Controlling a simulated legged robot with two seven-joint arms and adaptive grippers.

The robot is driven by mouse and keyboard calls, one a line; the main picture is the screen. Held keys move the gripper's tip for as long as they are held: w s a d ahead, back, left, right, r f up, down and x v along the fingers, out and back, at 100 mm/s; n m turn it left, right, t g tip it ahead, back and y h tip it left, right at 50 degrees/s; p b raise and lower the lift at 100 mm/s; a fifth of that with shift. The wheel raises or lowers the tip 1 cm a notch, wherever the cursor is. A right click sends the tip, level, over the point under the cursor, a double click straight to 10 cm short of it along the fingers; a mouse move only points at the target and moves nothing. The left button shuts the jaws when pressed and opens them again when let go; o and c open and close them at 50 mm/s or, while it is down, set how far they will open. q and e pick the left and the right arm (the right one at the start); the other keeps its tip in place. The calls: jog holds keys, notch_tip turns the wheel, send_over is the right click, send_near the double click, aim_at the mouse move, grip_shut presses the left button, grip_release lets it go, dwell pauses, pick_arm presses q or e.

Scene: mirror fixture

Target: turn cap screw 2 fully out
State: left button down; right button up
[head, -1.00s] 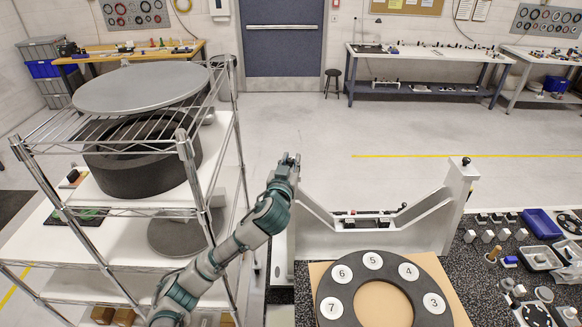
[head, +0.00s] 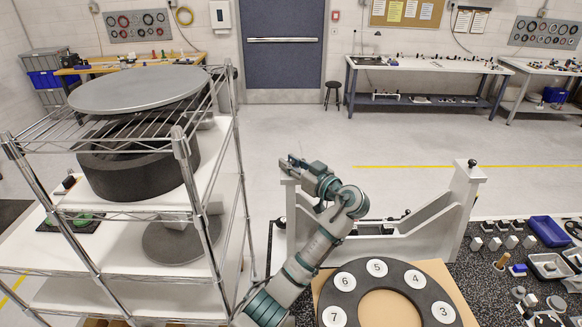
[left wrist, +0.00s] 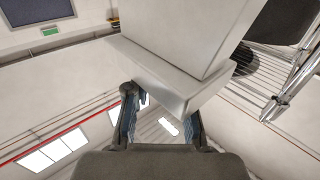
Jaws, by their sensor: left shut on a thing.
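The pale mirror fixture (head: 462,213) stands beyond the bench, with a dark cap screw (head: 472,163) on top of its right post. My left gripper (head: 286,163) is at the top of the fixture's left post, its fingers pointing left. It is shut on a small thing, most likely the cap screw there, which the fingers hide. In the left wrist view my two fingers (left wrist: 162,118) stand apart, close under a pale block (left wrist: 180,45); a small dark part shows beside the left finger. No number on the screws is readable. My right gripper is not in view.
A wire shelf rack (head: 185,150) with a large dark drum stands left of the arm. A dark ring with numbered white discs (head: 447,290) lies on a brown board in front of the fixture. Small parts and a blue tray (head: 548,231) crowd the bench at right.

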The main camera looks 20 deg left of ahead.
pick_arm(q)
jog(key=shift+r+n+g+y+p, duration=0.2)
jog(key=shift+n+g+y, duration=0.35)
jog(key=shift+n+g, duration=0.45)
jog(key=shift+r+n+g+y+p, duration=0.1)
jog(key=shift+n+g+y+p, duration=0.35)
jog(key=shift+g, duration=0.85)
jog(key=shift+f+n+g, duration=0.1)
jog(key=shift+n+g, duration=0.2)
jog(key=shift+n, duration=0.05)
jog(key=c, duration=1)
grip_release()
jog(key=shift+w, duration=0.15)
jog(key=shift+d+f, duration=0.1)
jog(key=shift+d, duration=0.1)
jog(key=v, duration=0.7)
jog(key=shift+w+d+f, duration=0.1)
jog(key=shift+d+f, duration=0.1)
jog(key=shift+d, duration=0.15)
jog(key=shift+a, duration=0.1)
